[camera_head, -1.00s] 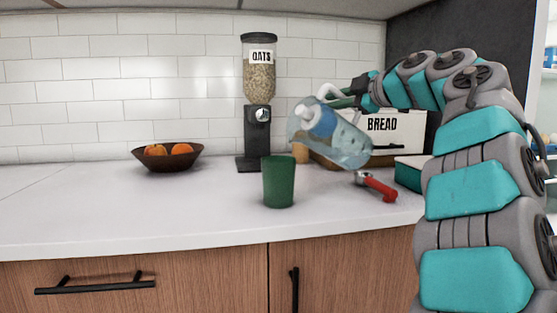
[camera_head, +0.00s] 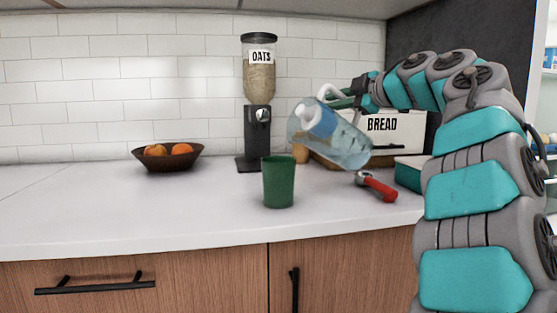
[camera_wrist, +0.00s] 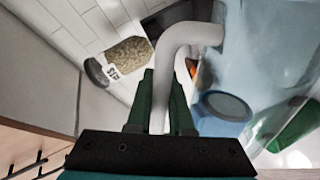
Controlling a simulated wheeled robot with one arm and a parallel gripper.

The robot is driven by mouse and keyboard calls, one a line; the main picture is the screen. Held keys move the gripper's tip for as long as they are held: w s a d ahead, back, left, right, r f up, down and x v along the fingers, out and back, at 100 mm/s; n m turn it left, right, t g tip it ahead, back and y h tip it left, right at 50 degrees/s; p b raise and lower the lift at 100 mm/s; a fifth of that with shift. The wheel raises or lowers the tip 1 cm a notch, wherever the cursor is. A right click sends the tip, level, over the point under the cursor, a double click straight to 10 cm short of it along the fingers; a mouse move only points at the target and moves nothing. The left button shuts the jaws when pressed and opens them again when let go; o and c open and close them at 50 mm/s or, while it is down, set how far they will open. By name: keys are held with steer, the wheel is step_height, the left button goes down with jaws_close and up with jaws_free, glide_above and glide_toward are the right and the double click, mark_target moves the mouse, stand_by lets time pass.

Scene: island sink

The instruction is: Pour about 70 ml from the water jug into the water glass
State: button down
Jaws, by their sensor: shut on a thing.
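The water jug (camera_head: 345,143) is clear and bluish, with a white handle (camera_wrist: 185,38). It is held tilted above the counter, its upper end leaning left, above and slightly right of the water glass. The water glass (camera_head: 279,183) is a green, opaque-looking tumbler standing upright on the counter. It also shows at the right of the wrist view (camera_wrist: 296,127), partly behind the clear jug. My gripper (camera_head: 348,98) is shut on the jug's handle; its green fingers (camera_wrist: 160,103) flank the handle in the wrist view. I see no stream between jug and glass. The water level in the glass is hidden.
An oats dispenser (camera_head: 258,135) stands behind the glass. A bread box (camera_head: 402,131) is behind the jug. A brown fruit bowl (camera_head: 167,159) is at left.

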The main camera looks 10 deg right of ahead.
steer(key=shift+f, duration=0.1)
steer(key=shift+w+d+f+m+p, duration=0.15)
steer(key=shift+d+f+m+p, duration=0.2)
steer(key=shift+f+m+p, duration=0.25)
steer(key=shift+d+f+m+y+p, duration=0.15)
steer(key=shift+d+m+y+p, duration=0.2)
steer(key=shift+p, duration=0.7)
steer(key=shift+w+d+f+m, duration=0.2)
steer(key=shift+d+f+m, duration=0.05)
steer(key=shift+f+m, duration=0.35)
steer(key=shift+w+d+m+y, duration=0.15)
steer(key=shift+d+m+y, duration=0.15)
steer(key=shift+m, duration=0.25)
steer(key=d+f+m, duration=0.1)
steer(key=d+m, duration=0.1)
steer(key=shift+w+d+f+m+t+y, duration=0.3)
steer(key=shift+w+f+m+y, duration=0.05)
steer(key=shift+w+m, duration=0.05)
steer(key=shift+w+d+f+m, duration=0.15)
steer(key=shift+d+m, duration=0.45)
steer(key=shift+m, duration=0.4)
steer(key=shift+w+d+f+m+t+b, duration=0.1)
steer(key=shift+d+f+m+t+b, duration=0.1)
steer(key=shift+f+m, duration=0.55)
steer(key=shift+w+d+f+m+t+b, duration=0.1)
steer(key=shift+f+m+t, duration=0.2)
steer(key=shift+f, duration=0.8)
steer(key=shift+s, duration=0.15)
